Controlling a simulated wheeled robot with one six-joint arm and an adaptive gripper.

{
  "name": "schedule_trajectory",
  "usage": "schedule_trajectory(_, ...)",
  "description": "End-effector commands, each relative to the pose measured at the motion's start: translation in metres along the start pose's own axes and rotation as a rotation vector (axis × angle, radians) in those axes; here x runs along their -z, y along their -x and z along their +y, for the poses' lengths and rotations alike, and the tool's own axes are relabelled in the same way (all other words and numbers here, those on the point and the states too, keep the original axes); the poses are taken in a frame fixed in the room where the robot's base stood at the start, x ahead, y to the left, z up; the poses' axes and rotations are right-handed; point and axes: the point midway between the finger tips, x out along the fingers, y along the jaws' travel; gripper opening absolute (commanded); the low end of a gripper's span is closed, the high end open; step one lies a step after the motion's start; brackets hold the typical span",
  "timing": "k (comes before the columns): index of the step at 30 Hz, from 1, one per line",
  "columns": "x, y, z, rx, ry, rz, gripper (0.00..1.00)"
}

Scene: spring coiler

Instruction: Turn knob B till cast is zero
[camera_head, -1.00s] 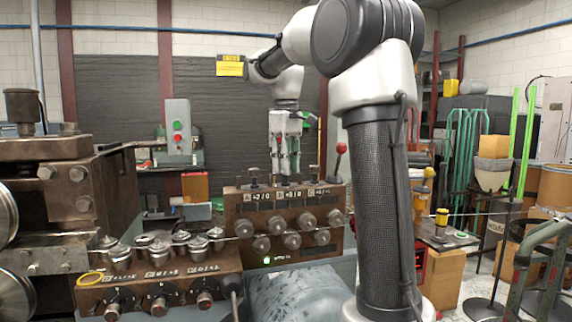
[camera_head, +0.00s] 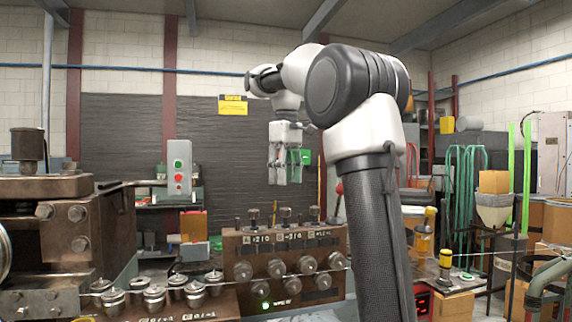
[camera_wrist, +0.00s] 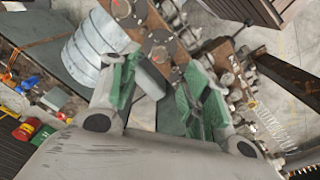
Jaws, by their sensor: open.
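A brown machine block (camera_head: 233,257) stands in the middle of the head view. Several upright knobs stand along its top, including the left one (camera_head: 254,215), the middle one (camera_head: 285,214), above the label that seems to read B, and one to the right (camera_head: 314,213). Number labels run below them but are too small to read surely. My gripper (camera_head: 283,180) hangs pointing down above the middle knob, apart from it and empty. In the wrist view my gripper (camera_wrist: 162,78) shows two spread green-padded fingers with the brown block between and beyond them. No cast reading is legible.
Round rollers (camera_head: 277,268) line the block's front. A red-balled lever (camera_head: 339,188) stands at its right end. A bank of metal-topped posts (camera_head: 154,293) is at the lower left, and a heavy brown machine (camera_head: 67,230) stands at the left edge.

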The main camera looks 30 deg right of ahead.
Motion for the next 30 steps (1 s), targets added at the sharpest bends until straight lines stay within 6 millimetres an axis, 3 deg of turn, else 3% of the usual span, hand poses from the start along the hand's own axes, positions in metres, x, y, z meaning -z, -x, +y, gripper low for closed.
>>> schedule_trajectory(3,0.001,0.021,0.0,-0.001,0.0,0.002,0.48)
schedule_trajectory(9,0.0,0.037,0.0,0.0,0.0,0.001,0.48)
schedule_trajectory(26,-0.001,0.038,-0.001,-0.001,-0.001,0.002,0.48)
schedule_trajectory(30,-0.017,0.03,-0.013,-0.013,-0.025,0.029,0.48)
